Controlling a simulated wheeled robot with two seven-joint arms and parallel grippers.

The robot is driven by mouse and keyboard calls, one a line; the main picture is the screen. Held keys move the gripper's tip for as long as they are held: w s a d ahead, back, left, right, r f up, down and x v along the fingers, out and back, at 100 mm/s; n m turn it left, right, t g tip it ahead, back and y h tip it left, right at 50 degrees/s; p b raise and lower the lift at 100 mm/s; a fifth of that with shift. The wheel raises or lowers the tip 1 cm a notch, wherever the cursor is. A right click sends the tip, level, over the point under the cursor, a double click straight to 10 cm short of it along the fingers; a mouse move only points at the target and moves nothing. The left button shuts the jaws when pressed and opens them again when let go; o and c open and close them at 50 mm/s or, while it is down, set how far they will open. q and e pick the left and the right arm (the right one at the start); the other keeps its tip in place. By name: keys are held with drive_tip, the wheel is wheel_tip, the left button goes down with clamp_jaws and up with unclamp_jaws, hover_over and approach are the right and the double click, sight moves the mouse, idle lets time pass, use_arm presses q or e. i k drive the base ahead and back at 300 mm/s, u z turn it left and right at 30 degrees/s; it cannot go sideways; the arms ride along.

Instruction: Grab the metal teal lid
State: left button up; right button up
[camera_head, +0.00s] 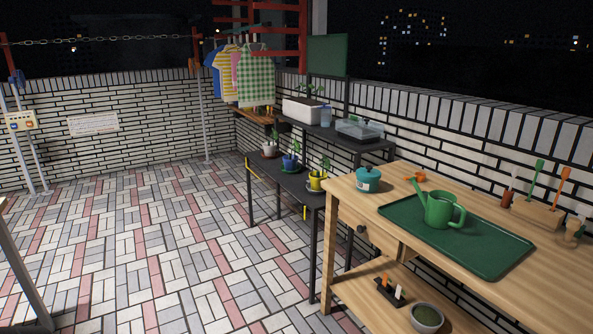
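A teal pot or jar (369,183) stands upright at the left back corner of the wooden table. Its rounded top, a teal lid (369,172) with a small knob, appears to sit on it. A pale label shows on its front. Whether the lid is metal cannot be told. Neither my left nor my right gripper is in view, and nothing touches the teal pot.
The wooden table (348,203) holds a green tray (490,259) with a green watering can (439,208). A tool holder (537,212) stands at the back right. A black shelf (262,172) with potted plants stands to the left. The tiled floor (170,250) is clear.

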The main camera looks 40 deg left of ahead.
sight(368, 172)
drive_tip(key=u, duration=0.5)
drive_tip(key=k, duration=0.25)
drive_tip(key=u, duration=0.95)
drive_tip(key=i, duration=2)
drive_tip(key=u, duration=0.05)
